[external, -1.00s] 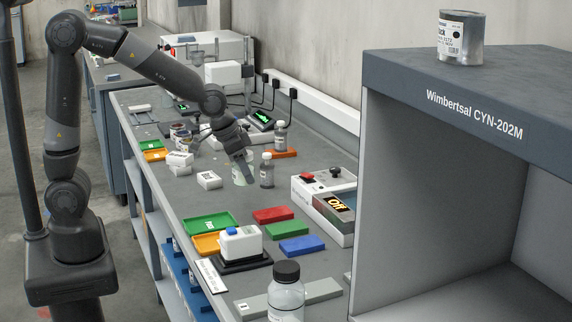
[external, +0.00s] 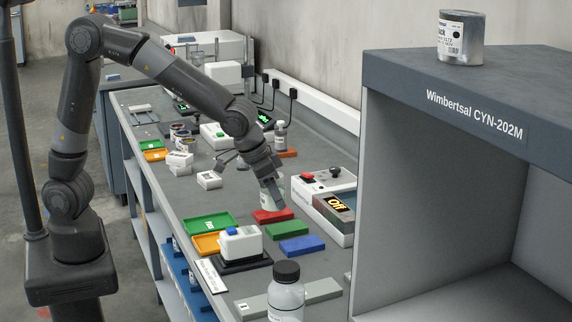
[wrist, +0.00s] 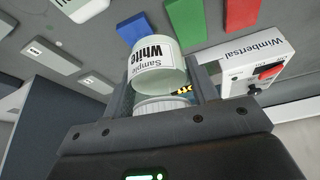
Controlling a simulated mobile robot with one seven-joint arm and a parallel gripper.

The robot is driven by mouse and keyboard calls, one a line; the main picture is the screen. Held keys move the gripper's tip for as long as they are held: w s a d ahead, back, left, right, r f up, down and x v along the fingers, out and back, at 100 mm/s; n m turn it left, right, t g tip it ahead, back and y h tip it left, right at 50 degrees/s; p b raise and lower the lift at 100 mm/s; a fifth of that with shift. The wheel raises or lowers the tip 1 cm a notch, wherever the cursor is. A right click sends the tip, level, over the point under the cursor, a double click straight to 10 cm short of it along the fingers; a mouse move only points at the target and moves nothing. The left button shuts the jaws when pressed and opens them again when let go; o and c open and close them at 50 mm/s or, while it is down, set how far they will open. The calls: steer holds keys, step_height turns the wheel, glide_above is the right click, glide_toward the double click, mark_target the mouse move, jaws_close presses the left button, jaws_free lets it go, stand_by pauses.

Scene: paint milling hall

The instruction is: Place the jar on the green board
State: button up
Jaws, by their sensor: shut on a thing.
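The jar (wrist: 155,75), pale with a white lid and a label reading "Sample White", is between the fingers of my gripper (external: 272,199), which is shut on it. The green board (external: 286,231) lies flat and bare on the bench between the red and blue boards. It also shows in the wrist view (wrist: 187,20), beyond the jar.
The blue board (external: 301,245) lies nearer the camera. A white device on a black base (external: 242,244) and a green tray (external: 209,224) stand left. A capped bottle (external: 287,292) is in front.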

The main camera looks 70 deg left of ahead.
steer(key=w+a+f, duration=0.1)
steer(key=w, duration=0.1)
steer(key=w+a+f, duration=0.1)
steer(key=a+f, duration=0.1)
steer(key=w+a+f, duration=0.1)
steer(key=w, duration=0.1)
steer(key=shift+w+a+f, duration=0.2)
steer(key=shift+w+a, duration=0.1)
steer(key=shift+w, duration=0.05)
steer(key=shift+f, duration=2.05)
steer(key=shift+f, duration=0.15)
steer(key=o, duration=1)
steer(key=shift+o, duration=0.2)
